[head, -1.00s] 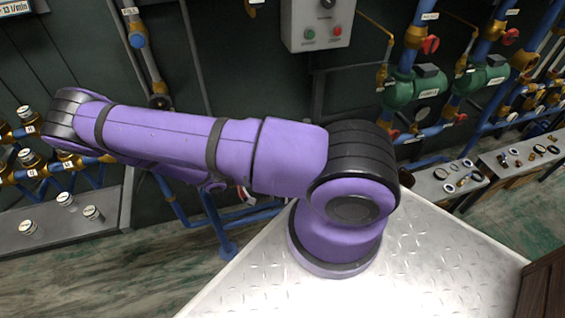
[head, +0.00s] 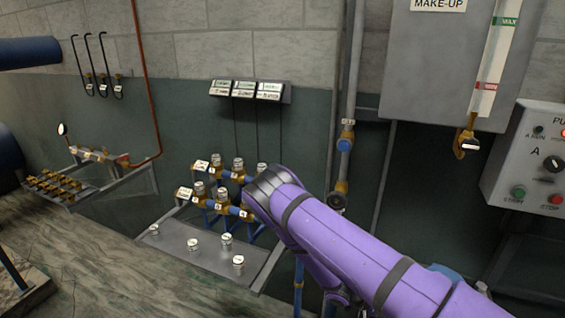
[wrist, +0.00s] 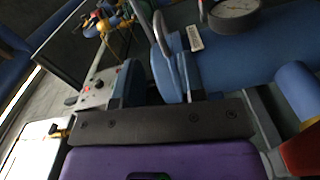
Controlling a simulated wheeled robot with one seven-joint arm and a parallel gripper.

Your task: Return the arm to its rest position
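My purple arm (head: 345,245) reaches from the lower right of the head view up to a dark joint in front of the valve manifold. My gripper is not seen in the head view, where its end is hidden or out of frame. In the wrist view the purple wrist and dark plate of my gripper (wrist: 158,112) fill the bottom. No held object is discernible.
A shelf (head: 185,262) with several capped fittings stands beside the manifold (head: 215,205). A control box (head: 530,165) and a make-up tank (head: 445,60) are on the wall at right. In the wrist view, a gauge (wrist: 235,10) sits by a large blue body (wrist: 250,55).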

